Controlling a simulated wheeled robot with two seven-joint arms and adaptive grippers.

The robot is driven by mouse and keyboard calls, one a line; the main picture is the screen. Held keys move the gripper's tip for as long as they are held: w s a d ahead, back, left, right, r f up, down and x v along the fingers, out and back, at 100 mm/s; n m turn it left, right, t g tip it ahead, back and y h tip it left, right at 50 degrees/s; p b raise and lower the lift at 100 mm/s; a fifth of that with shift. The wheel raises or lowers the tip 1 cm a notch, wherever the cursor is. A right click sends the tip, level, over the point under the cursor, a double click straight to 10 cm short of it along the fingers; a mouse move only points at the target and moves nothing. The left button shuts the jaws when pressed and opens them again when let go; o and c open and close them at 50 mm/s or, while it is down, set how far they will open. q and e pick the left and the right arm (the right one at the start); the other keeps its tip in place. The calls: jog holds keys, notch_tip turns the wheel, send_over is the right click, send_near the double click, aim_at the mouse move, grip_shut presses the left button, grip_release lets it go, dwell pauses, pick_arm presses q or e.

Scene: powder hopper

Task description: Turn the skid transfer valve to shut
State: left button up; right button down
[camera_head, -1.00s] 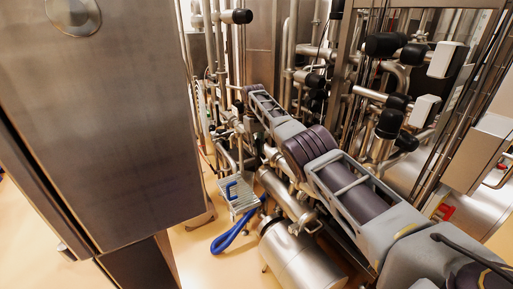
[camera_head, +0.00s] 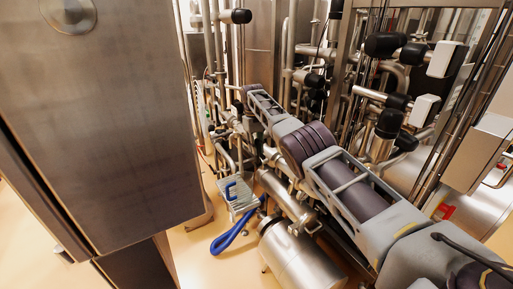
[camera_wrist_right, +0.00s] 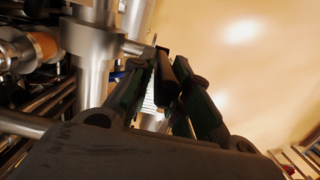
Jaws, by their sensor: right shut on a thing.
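The skid transfer valve shows in the right wrist view as a short steel stem (camera_wrist_right: 134,48) coming off a vertical steel pipe (camera_wrist_right: 92,50), with a dark handle (camera_wrist_right: 166,66) at its end. My right gripper (camera_wrist_right: 168,80) has its two fingers closed on this handle, one on each side. The fingers hide part of the handle, so its exact angle is hard to tell. In the head view my right arm reaches from the lower right to the pipework, and my right gripper (camera_head: 238,116) is small there among the pipes. My left gripper is not in view.
A large steel cabinet (camera_head: 100,130) fills the left side. Dense pipes with black-capped fittings (camera_head: 385,44) stand behind and right of my arm. A steel cylinder (camera_head: 300,262), a blue hose (camera_head: 232,234) and a small step (camera_head: 238,195) are below. Tan floor (camera_head: 192,250) shows between.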

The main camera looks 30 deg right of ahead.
jog(key=shift+w+r, duration=0.3)
jog(key=shift+r, duration=0.1)
jog(key=c, duration=1.6)
grip_release()
jog(key=shift+a+f, duration=0.1)
jog(key=shift+o, duration=1.2)
jog(key=shift+w+f, duration=0.25)
jog(key=shift+f, duration=0.05)
jog(key=shift+s, duration=0.3)
jog(key=shift+f, duration=0.1)
